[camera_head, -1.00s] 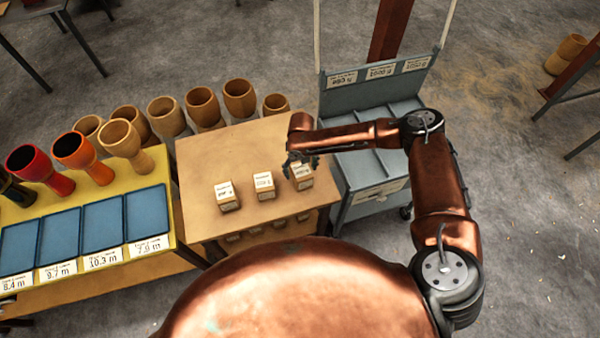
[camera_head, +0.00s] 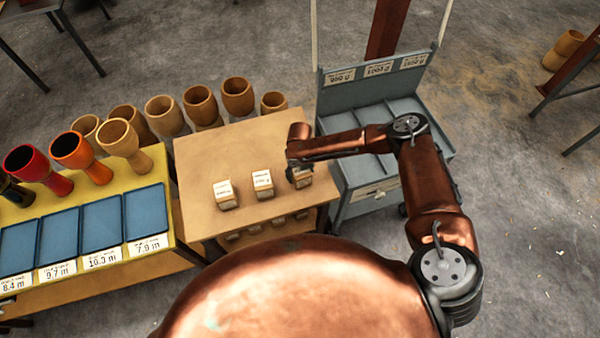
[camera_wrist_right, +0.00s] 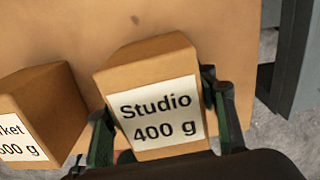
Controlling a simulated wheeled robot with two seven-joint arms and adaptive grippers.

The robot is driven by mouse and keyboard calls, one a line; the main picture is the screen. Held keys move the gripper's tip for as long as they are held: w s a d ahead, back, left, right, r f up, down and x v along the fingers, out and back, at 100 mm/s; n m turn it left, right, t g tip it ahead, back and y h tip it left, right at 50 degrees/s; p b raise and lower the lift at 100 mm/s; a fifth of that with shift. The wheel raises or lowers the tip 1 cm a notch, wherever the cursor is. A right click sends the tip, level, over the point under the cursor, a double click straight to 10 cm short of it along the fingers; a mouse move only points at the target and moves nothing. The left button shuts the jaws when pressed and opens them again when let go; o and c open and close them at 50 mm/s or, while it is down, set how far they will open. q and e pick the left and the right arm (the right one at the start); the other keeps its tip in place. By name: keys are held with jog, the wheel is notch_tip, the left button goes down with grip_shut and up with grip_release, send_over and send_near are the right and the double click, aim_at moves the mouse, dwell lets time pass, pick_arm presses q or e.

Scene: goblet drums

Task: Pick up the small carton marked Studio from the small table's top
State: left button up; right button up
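The small carton marked Studio (camera_wrist_right: 155,103), a tan box with a white "Studio 400 g" label, stands on the small table's top (camera_head: 235,150), at the right end of a row of cartons. It shows partly in the head view (camera_head: 304,181), under my right gripper (camera_head: 299,171). In the right wrist view my right gripper (camera_wrist_right: 162,128) has one dark finger on each side of the carton, close to its sides. The fingers look open around it; contact is not clear. The carton looks upright on the table. My left gripper is not in view.
A neighbouring carton (camera_wrist_right: 40,115), its label partly cut off, stands close left of the Studio carton. Another carton (camera_head: 224,195) is farther left. A grey trolley (camera_head: 375,165) stands right of the table. Goblet drums (camera_head: 200,105) stand behind it.

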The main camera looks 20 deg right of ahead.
jog(key=c, duration=1)
jog(key=shift+c, duration=0.2)
jog(key=shift+r, duration=0.15)
